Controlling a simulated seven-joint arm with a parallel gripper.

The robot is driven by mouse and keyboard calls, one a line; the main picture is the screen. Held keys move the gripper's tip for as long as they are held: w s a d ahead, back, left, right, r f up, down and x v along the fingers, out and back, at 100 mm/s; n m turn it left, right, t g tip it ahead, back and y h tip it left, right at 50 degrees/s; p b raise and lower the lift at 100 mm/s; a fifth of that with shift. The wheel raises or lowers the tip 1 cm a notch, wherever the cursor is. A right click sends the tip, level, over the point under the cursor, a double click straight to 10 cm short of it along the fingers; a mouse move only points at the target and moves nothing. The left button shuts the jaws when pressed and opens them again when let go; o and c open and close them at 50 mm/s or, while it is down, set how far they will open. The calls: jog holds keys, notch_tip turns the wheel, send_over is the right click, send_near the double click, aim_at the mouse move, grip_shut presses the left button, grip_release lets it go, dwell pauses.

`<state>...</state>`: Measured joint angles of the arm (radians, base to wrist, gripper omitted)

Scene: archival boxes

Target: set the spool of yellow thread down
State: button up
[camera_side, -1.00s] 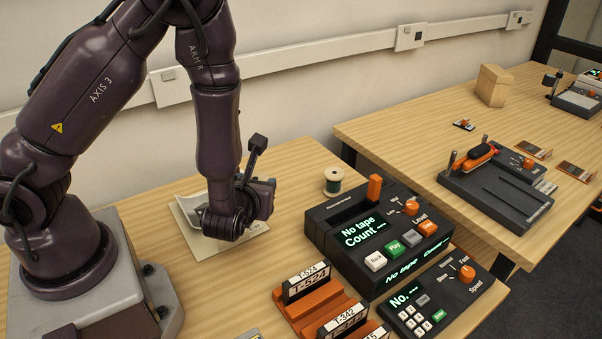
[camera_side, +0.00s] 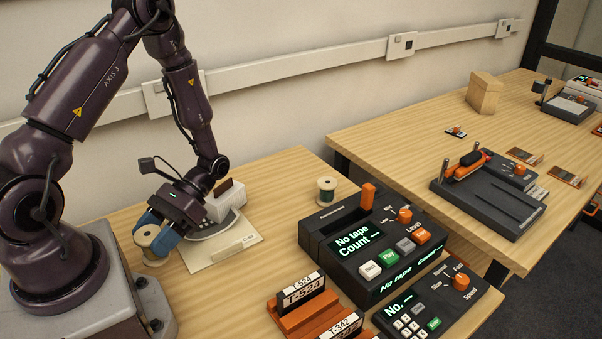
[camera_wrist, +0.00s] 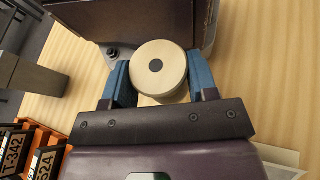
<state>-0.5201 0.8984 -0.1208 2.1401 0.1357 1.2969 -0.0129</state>
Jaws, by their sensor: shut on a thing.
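A pale wooden spool (camera_side: 150,236) is between the blue fingers of my gripper (camera_side: 159,231), at the left of the near table beside my base. In the wrist view the spool's round flange (camera_wrist: 158,66) with a dark centre hole faces the camera, and the fingers of my gripper (camera_wrist: 160,88) are shut on its two sides. The thread's colour is mostly hidden by the flange and fingers. The spool is low over the table; I cannot tell whether it touches the wood.
A cream sheet (camera_side: 236,251) and a white device (camera_side: 226,204) lie just right of my gripper. A dark tape console (camera_side: 335,218), a keypad unit (camera_side: 455,293) and an orange rack of labelled cassettes (camera_side: 306,321) fill the right. Bare wood lies in front of the sheet.

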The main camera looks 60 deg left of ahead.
jog(key=w+d+r+n+t+h, duration=0.2)
jog(key=w+n+t+h, duration=0.7)
jog(key=w+n+t, duration=0.55)
jog(key=w+a+r+n+t+y, duration=0.4)
jog(key=w+a+n+t+y, duration=0.7)
jog(key=w+n, duration=0.3)
jog(key=shift+n+h, duration=0.25)
jog(key=shift+h, duration=0.35)
jog(key=w+a+f, duration=0.2)
jog(key=w+f, duration=0.1)
jog(key=w, duration=0.1)
jog(key=w+a+f, duration=0.2)
jog(key=w+f, duration=0.1)
jog(key=w, duration=0.1)
jog(key=w+a+f, duration=0.2)
jog(key=w+f, duration=0.1)
jog(key=w, duration=0.2)
jog(key=shift+a+f, duration=0.1)
jog(key=shift+f, duration=0.1)
jog(key=shift+w+f, duration=0.1)
jog(key=shift+f, duration=0.15)
jog(key=shift+a+f, duration=0.1)
jog(key=shift+f, duration=1.4)
jog(key=shift+f, duration=0.1)
